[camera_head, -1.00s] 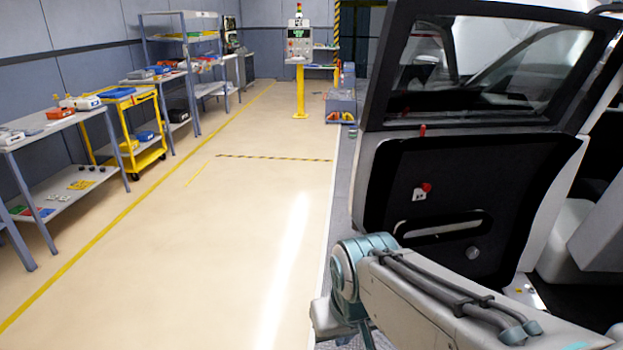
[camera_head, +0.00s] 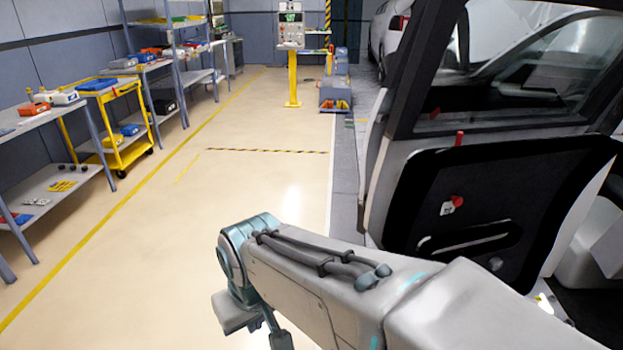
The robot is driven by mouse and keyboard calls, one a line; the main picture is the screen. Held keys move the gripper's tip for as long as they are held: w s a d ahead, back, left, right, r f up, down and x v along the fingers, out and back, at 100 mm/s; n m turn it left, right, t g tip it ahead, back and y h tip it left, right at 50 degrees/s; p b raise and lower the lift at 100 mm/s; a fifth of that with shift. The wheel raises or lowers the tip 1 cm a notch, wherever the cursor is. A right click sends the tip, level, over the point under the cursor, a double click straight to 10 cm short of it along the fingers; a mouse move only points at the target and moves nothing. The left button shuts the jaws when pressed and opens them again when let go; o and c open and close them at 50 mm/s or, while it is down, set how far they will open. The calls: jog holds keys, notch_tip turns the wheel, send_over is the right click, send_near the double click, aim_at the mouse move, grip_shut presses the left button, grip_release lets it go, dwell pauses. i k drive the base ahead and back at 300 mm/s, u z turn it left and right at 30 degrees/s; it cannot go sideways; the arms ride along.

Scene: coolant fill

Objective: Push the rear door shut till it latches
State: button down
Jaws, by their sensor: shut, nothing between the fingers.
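The rear door (camera_head: 500,208) stands open at the right of the head view. Its dark inner panel faces me, with a window above, a pull handle slot (camera_head: 463,243) and a small red-topped part (camera_head: 457,202). The door's latch edge and the car's door opening cannot be judged closely from here. My arm reaches across the lower middle, in front of the door's lower part in the picture, and its bent wrist hangs over the floor to the left of the door. My gripper's fingers are below the picture's lower edge. I cannot see any contact with the door.
The floor (camera_head: 250,180) left of the door is wide and clear. Grey shelves and a yellow cart (camera_head: 125,145) line the left wall. A yellow post with a control box (camera_head: 290,30) stands at the back. A white car (camera_head: 388,25) is behind the door.

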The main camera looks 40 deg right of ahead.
aim_at(517, 184)
jog(key=z, duration=0.3)
jog(key=i, duration=0.7)
jog(key=z, duration=0.85)
jog(key=i, duration=0.3)
jog(key=z, duration=0.25)
